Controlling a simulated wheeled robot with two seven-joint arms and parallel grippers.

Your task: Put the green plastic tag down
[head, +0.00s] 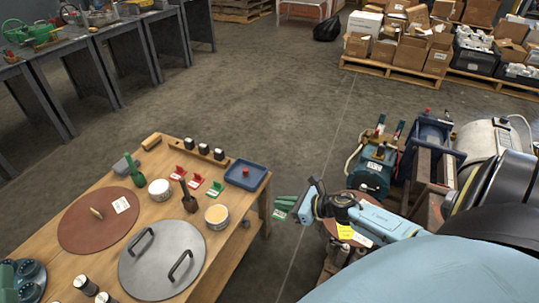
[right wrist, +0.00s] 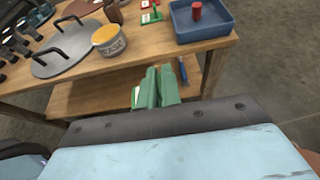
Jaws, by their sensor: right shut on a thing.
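My right gripper (head: 284,207) reaches left toward the wooden table (head: 148,185), with its green fingers off the table's right edge. In the right wrist view the gripper (right wrist: 158,88) is shut, its fingers close together. A small white-and-green piece (right wrist: 135,97) shows at the fingers' left side; it looks like the held green plastic tag, mostly hidden by the fingers. Another green tag (head: 215,188) lies on the table beside two red tags (head: 180,172) (head: 196,181).
A blue tray (head: 246,175) with a red piece in it stands at the table's right corner. Machinery (head: 375,165) stands to the right. The floor between is clear.

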